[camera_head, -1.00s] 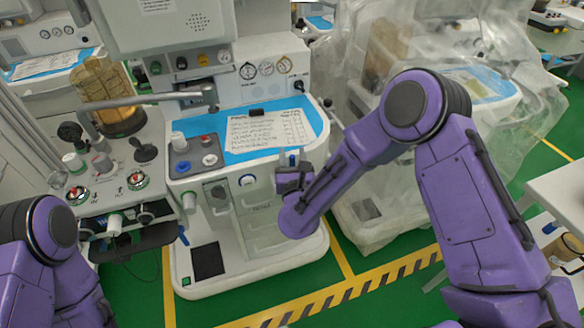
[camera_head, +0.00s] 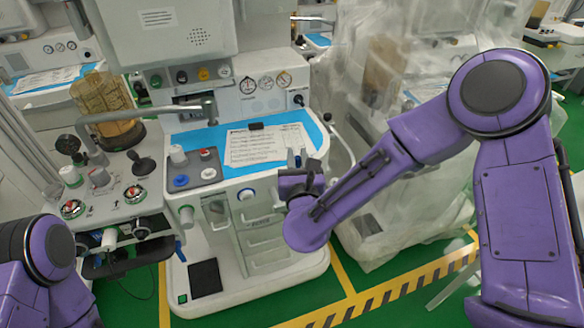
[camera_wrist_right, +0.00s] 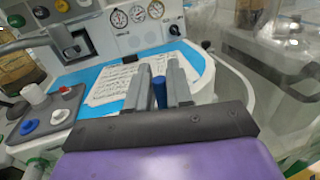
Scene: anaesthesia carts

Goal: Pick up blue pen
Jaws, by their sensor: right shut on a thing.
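The blue pen (camera_wrist_right: 160,93) stands between the two grey fingers of my right gripper (camera_wrist_right: 159,82) in the right wrist view. The fingers are shut on it, and only its upper part shows. In the head view my right gripper (camera_head: 297,158) is at the front right edge of the cart's worktop, close to the blue mat. The pen is too small to make out clearly there. My left arm shows at the lower left, but its gripper is out of view.
A printed sheet (camera_head: 255,145) with a black clip lies on the blue mat (camera_head: 190,137). A grey panel with knobs (camera_head: 193,170) is to its left. A plastic-covered machine (camera_head: 400,190) stands close on the right. Green floor with striped tape is in front.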

